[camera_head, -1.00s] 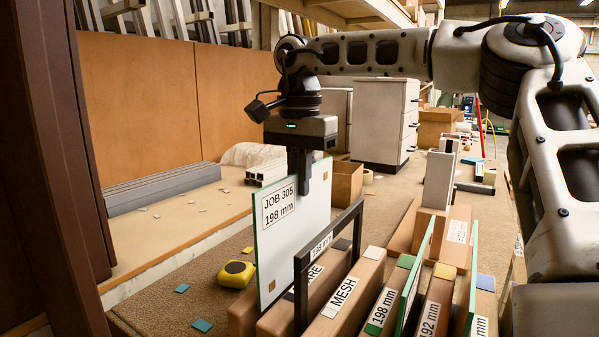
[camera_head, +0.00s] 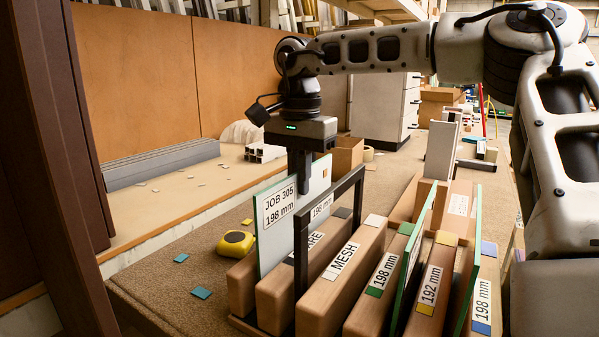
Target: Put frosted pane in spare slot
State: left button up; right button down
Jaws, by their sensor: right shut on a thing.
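The pale frosted pane (camera_head: 287,236), labelled "JOB 305 198 mm", hangs upright from my right gripper (camera_head: 304,184), which is shut on its top edge. The pane's lower part sits in the gap between the leftmost wooden block (camera_head: 242,285) and the block with the partly hidden label ending in "ARE" (camera_head: 285,290). The blocks hide its bottom edge, so I cannot tell whether it touches the bottom. My left gripper is not in view.
Right of the pane, a black frame (camera_head: 301,262) stands before the "MESH" block (camera_head: 335,280). Green-edged panes (camera_head: 416,255) stand between blocks marked 198 mm and 192 mm (camera_head: 430,290). A yellow tape measure (camera_head: 236,243) lies left of the rack.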

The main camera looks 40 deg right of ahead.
jog(key=shift+f, duration=0.35)
jog(key=c, duration=1.5)
grip_release()
jog(key=shift+f, duration=0.1)
notch_tip(320, 180, up, 16)
jog(key=p, duration=0.3)
